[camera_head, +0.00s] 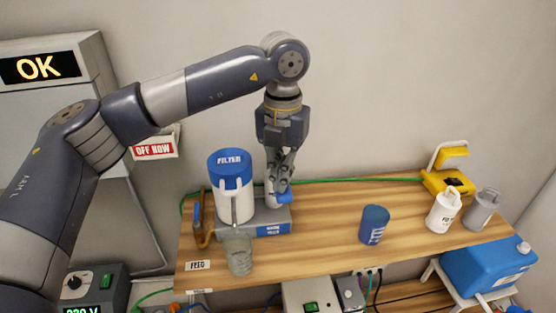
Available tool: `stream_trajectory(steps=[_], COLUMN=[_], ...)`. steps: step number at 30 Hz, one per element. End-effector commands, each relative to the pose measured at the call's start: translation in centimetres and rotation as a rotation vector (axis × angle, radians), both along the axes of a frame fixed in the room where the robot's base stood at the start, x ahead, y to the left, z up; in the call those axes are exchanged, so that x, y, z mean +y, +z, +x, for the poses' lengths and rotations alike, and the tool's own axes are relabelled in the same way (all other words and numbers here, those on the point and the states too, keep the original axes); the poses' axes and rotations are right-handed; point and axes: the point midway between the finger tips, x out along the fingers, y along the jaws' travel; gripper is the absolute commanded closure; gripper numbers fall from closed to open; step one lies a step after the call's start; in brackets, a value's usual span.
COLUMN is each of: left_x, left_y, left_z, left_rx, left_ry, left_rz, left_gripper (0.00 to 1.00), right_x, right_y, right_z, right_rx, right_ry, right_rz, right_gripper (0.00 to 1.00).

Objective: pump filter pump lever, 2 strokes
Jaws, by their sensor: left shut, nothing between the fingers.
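The filter pump has a white canister with a blue lid marked FILTER (231,170) and a grey base with a blue front label (272,229). A blue-ended lever (285,194) shows at the right of the canister, above the base. My left gripper (281,182) reaches down from above, its fingers shut and right at the lever; the fingers hide part of it, and I cannot tell whether they touch. A clear beaker (239,255) stands in front of the canister below its spout. My right gripper is not in view.
A blue jerrycan (488,266) sits at the right.

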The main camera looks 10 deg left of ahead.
Motion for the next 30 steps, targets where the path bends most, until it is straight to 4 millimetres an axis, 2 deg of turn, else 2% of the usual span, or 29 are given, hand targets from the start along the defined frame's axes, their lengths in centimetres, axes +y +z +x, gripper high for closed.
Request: stream_trajectory(steps=[21, 30], left_x=[0.0, 0.0], left_y=[5.3, 5.7], left_z=[0.0, 0.0], left_rx=[0.001, 0.001], left_ry=[-0.001, -0.001], left_rz=[0.000, 0.001], left_gripper=[1.00, 1.00], right_x=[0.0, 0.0], right_y=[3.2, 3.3], right_z=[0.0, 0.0], right_rx=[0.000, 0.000], right_ry=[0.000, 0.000], right_rz=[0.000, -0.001], right_gripper=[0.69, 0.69])
